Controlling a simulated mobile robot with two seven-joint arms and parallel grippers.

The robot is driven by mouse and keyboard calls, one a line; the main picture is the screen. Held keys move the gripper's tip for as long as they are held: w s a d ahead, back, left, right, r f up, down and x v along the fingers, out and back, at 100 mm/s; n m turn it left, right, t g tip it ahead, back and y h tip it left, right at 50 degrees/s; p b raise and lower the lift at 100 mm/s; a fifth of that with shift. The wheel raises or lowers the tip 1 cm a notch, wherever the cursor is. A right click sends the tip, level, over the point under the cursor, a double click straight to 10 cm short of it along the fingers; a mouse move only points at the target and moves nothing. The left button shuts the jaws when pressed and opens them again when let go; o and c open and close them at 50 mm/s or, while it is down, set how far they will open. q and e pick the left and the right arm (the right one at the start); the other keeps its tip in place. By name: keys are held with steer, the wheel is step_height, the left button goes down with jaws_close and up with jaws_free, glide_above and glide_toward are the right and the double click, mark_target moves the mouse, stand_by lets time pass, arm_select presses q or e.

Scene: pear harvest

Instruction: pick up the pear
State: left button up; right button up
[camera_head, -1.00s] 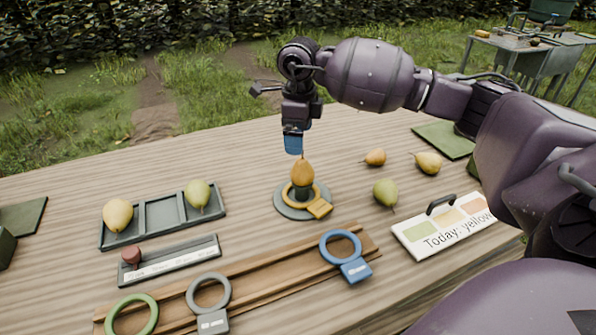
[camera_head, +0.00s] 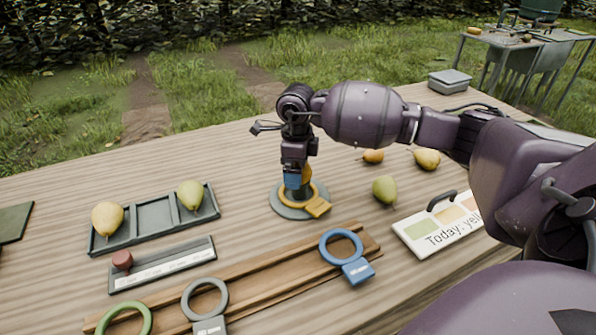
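An orange-yellow pear (camera_head: 307,174) stands on a small post on a round grey-green stand, with a yellow ring tag (camera_head: 318,207) around its base. My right gripper (camera_head: 294,183) is lowered from above over this pear, and its blue fingertip covers much of it. I cannot tell whether the fingers touch or grip the pear. Other pears lie around: a yellow one (camera_head: 108,218) and a green one (camera_head: 191,195) in the tray, and a green one (camera_head: 385,190), a small orange one (camera_head: 373,156) and a yellow one (camera_head: 426,159) on the table. My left gripper is not in view.
A dark compartment tray (camera_head: 154,218) stands at left, with a red-knobbed scale strip (camera_head: 165,266) before it. A wooden rail (camera_head: 262,279) holds green, grey and blue rings (camera_head: 341,243). A sign reading "Today: yell" (camera_head: 435,236) stands at right. A grey box (camera_head: 449,81) is at the back right.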

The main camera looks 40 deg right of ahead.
steer(key=shift+f, duration=0.1)
steer(key=c, duration=1.1)
